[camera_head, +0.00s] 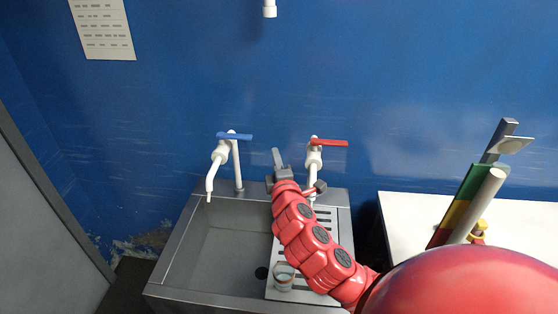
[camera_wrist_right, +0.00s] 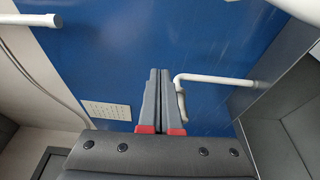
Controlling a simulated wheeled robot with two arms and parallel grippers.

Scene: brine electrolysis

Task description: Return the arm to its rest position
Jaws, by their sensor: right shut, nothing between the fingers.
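My right arm is red and segmented and reaches over the sink in the head view. My right gripper (camera_head: 277,154) is at its far end, between the two taps and near the blue wall. In the right wrist view the two grey fingers of this gripper (camera_wrist_right: 158,72) lie together with nothing between them. A white tap pipe (camera_wrist_right: 215,79) shows just right of the fingers there; contact cannot be told. My left gripper is in neither view.
A grey sink (camera_head: 172,250) has a blue-handled tap (camera_head: 218,165) and a red-handled tap (camera_head: 314,158). A small cup (camera_head: 284,276) stands on the slotted drainboard (camera_head: 330,228), close beside my arm. A white table (camera_head: 408,215) is at the right. The left basin is free.

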